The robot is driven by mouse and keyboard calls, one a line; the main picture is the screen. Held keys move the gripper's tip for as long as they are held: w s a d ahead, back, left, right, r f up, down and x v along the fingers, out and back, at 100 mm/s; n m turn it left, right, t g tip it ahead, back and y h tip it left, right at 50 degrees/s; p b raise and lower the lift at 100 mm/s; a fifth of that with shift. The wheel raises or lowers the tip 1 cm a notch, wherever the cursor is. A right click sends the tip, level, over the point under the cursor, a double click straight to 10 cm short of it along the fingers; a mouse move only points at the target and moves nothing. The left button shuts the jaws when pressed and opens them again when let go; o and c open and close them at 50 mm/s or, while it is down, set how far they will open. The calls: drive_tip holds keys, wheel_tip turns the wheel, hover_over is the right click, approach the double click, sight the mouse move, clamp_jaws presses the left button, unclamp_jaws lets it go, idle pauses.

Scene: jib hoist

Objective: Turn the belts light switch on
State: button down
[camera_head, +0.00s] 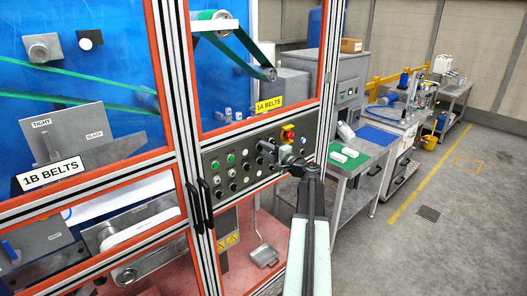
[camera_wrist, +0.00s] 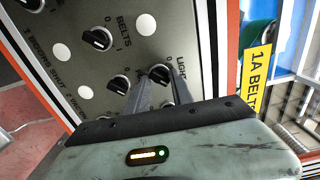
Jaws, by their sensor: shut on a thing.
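The grey control panel (camera_head: 240,157) is on the framed machine front, with rows of dark rotary knobs and coloured buttons. In the wrist view, a black switch knob (camera_wrist: 159,72) sits beside a partly cut-off label starting "LIGH", with a 0 mark near it. My gripper (camera_wrist: 157,84) has its two fingers at this knob, one on either side, and is shut on it. The knob's pointing direction is partly hidden by the fingers. In the head view, my gripper (camera_head: 296,163) is at the panel's right part and hides the knob.
Another knob (camera_wrist: 97,39) by the BELTS label and a further knob (camera_wrist: 118,85) are close to the fingers. A table with a green mat (camera_head: 362,158) stands to the right.

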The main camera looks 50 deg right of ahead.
drive_tip(key=shift+a+f, duration=0.15)
drive_tip(key=shift+a, duration=0.05)
drive_tip(key=c, duration=1.2)
unclamp_jaws()
drive_tip(key=shift+w, duration=0.15)
drive_tip(key=shift+d, duration=0.1)
drive_tip(key=shift+s, duration=0.2)
drive_tip(key=s, duration=0.7)
drive_tip(key=shift+s+a, duration=0.25)
drive_tip(key=shift+a, duration=0.05)
